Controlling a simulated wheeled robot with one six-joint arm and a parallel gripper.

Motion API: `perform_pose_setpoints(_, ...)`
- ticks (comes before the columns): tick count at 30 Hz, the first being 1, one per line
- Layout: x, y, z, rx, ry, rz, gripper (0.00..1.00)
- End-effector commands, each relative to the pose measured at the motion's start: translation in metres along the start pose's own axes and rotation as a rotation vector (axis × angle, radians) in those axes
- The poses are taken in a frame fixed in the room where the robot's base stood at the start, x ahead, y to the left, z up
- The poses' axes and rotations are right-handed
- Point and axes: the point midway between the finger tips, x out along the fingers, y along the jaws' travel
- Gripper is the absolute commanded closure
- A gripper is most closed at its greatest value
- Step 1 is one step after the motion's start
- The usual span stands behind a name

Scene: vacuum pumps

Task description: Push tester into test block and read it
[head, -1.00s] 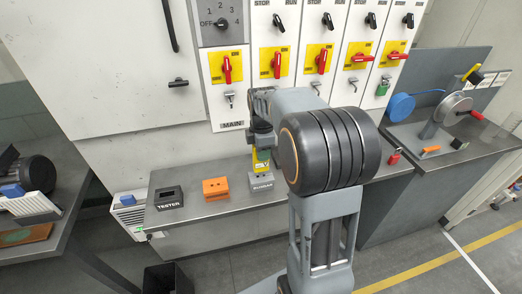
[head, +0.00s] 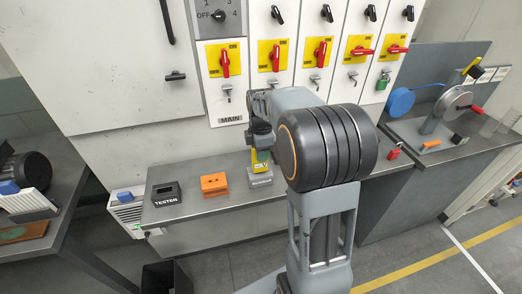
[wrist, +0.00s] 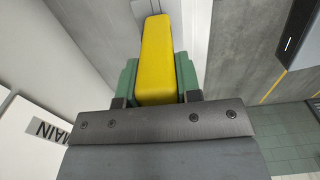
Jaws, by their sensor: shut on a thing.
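My gripper (wrist: 155,82) is shut on the yellow tester (wrist: 157,60), which sits between its green fingers in the wrist view. In the head view the yellow tester (head: 260,160) points down at the grey labelled block (head: 260,181) on the bench. Its lower end is at or just above that block; I cannot tell whether it touches. The orange block (head: 214,185) with dark holes stands just left of it. The black TESTER holder (head: 166,194) stands further left and looks empty. No tester reading is visible.
The grey bench (head: 195,215) runs below a white cabinet with yellow-plated red switches (head: 225,60). A red padlock (head: 393,152) lies on the bench at right. A black bin (head: 166,278) stands on the floor. Bench space in front of the blocks is clear.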

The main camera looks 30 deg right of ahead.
Motion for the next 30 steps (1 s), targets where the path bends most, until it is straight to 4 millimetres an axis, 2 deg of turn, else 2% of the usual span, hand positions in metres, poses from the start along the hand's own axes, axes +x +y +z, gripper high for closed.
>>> perform_pose_setpoints(30, 0.0077, 0.0002, 0.0, 0.0, 0.0, 0.001, 1.0)
